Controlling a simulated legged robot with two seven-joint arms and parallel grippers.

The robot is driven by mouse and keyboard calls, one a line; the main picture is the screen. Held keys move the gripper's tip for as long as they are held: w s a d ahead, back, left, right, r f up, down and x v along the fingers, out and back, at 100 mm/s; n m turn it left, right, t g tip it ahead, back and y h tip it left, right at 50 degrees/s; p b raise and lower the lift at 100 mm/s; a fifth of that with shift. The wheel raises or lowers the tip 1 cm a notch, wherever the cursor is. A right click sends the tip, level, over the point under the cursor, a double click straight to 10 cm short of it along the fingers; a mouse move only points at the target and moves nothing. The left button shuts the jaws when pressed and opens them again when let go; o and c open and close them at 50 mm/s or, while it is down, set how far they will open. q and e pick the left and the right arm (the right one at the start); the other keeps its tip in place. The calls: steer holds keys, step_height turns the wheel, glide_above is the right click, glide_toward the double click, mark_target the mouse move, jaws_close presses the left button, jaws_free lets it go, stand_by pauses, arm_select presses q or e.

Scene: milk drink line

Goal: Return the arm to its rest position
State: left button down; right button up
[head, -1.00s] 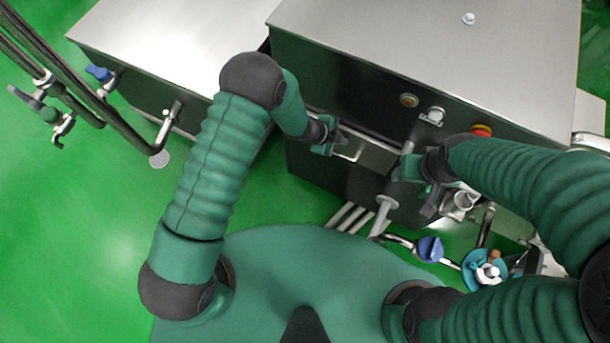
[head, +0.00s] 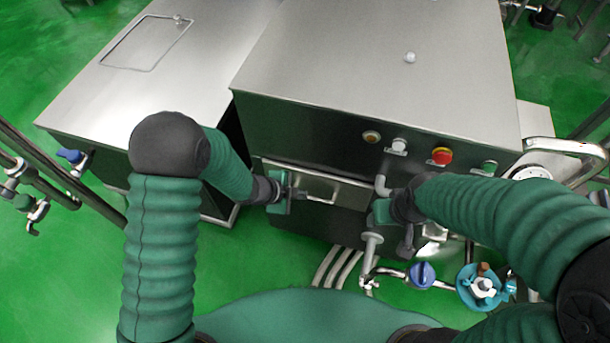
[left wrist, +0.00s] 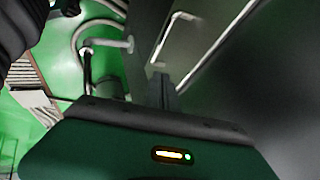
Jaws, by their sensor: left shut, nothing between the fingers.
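My left gripper (head: 298,193) is shut and empty in the head view, in front of the left part of the metal drawer front (head: 345,192) with its bar handle (head: 322,199). In the left wrist view the gripper's fingers (left wrist: 162,90) show pressed together, with the handle (left wrist: 172,32) beyond them. I cannot tell whether they touch the drawer front. My right gripper (head: 407,240) hangs at the right of the drawer, near grey pipework. Its fingers are small and partly hidden by its own wrist, so its opening is unclear.
The steel cabinet (head: 350,50) carries a red button (head: 441,156) and a green button (head: 489,167). A second steel cabinet (head: 170,75) stands left. A blue-handled valve (head: 421,275) and pipes lie below right. Green floor (head: 75,265) is clear at lower left.

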arm_select(q)
steer(key=s+a+r+n+t+y, duration=0.1)
steer(key=a+r+n+y, duration=0.3)
steer(key=a, duration=0.4)
steer(key=a+r+n+y, duration=0.1)
steer(key=a+r+n, duration=0.4)
steer(key=a+n, duration=0.25)
steer(key=s+a+r+n+g, duration=0.1)
steer(key=s+a+r+n, duration=0.1)
steer(key=s+n, duration=0.2)
steer(key=s+a+r+n+g+y, duration=0.1)
steer(key=s+a+r+n, duration=0.1)
steer(key=s+n, duration=0.3)
steer(key=s, duration=0.4)
steer(key=shift+a+r, duration=0.3)
steer(key=shift+a, duration=0.1)
steer(key=shift+s, duration=0.1)
